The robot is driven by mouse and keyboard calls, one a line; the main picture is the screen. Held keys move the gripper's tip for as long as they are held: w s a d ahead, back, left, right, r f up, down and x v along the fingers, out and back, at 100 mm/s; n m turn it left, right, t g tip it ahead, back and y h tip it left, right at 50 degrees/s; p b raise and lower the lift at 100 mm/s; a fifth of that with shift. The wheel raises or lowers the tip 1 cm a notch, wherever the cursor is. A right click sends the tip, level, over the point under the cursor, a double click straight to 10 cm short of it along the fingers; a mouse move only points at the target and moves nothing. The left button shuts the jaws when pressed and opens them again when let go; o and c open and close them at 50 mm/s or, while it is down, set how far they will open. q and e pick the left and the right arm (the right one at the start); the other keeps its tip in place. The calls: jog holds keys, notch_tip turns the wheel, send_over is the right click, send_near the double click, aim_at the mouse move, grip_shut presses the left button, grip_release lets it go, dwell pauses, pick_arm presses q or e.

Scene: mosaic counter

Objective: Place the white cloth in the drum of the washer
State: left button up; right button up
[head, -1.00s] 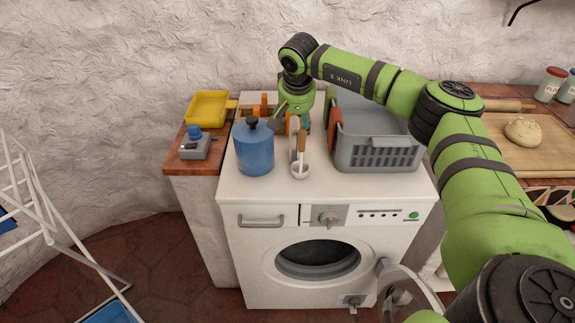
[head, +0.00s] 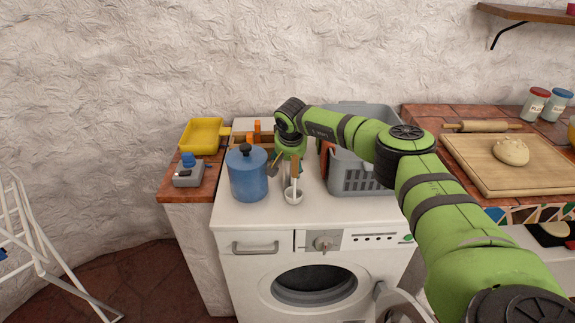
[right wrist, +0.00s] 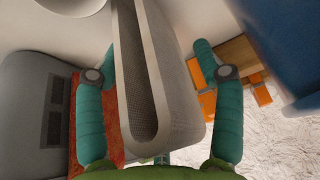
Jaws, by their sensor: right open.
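The white washer (head: 266,244) stands in the middle of the head view. Its round door is open to the lower right, and the dark drum (head: 315,283) shows through the opening. My right gripper (head: 285,166) is low over the washer's top, between the blue canister and the grey basket. In the right wrist view its teal fingers (right wrist: 150,65) are apart, on either side of a pale, long, slotted object (right wrist: 172,85). No other white cloth is clear. My left gripper is not in view.
A blue canister (head: 249,180) stands left of my right gripper. A yellow tray (head: 203,137) is at the back left. A white rack (head: 32,245) stands at the left.

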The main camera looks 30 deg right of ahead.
jog(key=c, duration=1.2)
jog(key=shift+r, duration=0.1)
jog(key=shift+c, duration=0.9)
